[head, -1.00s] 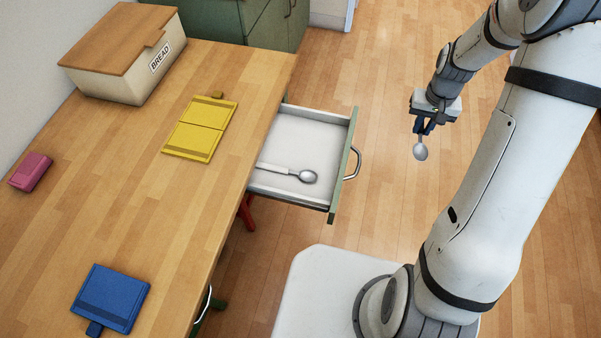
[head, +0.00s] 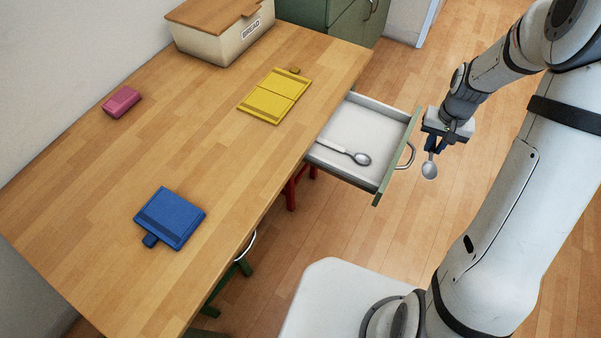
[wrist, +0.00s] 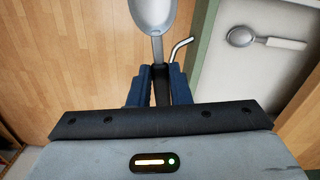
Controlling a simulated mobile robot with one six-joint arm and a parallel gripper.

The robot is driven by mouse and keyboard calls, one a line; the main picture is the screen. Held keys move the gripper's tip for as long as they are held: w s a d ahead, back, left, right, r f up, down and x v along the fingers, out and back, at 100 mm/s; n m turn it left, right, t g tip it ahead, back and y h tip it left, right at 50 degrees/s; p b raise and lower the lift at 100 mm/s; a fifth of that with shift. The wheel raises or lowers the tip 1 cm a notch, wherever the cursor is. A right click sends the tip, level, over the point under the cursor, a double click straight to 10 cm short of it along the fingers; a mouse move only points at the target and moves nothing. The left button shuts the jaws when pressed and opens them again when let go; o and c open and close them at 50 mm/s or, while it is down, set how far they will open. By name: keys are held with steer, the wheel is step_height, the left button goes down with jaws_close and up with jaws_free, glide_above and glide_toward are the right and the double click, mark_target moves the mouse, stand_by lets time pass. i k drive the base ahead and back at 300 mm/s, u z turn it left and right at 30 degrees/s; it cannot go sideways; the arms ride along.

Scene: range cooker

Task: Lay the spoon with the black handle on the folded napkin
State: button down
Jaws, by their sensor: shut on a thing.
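My gripper (head: 433,146) is shut on the black-handled spoon (head: 429,170), in the air to the right of the open drawer's handle. In the wrist view the spoon's black handle (wrist: 160,83) is between the blue fingers (wrist: 158,84), and its grey bowl points away, cut off by the top edge. A flat yellow piece (head: 274,95) with a crease and tab, a flat blue piece (head: 170,217) with a dark band and tab, and a small pink block (head: 121,102) lie on the wooden counter. I cannot tell for certain which is the folded napkin.
The open drawer (head: 385,123) sticks out from the counter (head: 215,130) and holds a white-handled spoon (head: 344,151). A bread box (head: 222,35) stands at the counter's far end. Counter between the coloured pieces is clear. A red object (head: 291,190) shows below the counter.

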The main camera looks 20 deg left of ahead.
mark_target(168, 215)
steer(key=u, duration=0.6)
steer(key=i, duration=0.15)
steer(key=u, duration=1.7)
steer(key=i, duration=0.4)
steer(key=z, duration=0.2)
steer(key=k, duration=0.5)
steer(key=u, duration=0.25)
steer(key=i, duration=0.5)
steer(key=z, duration=0.15)
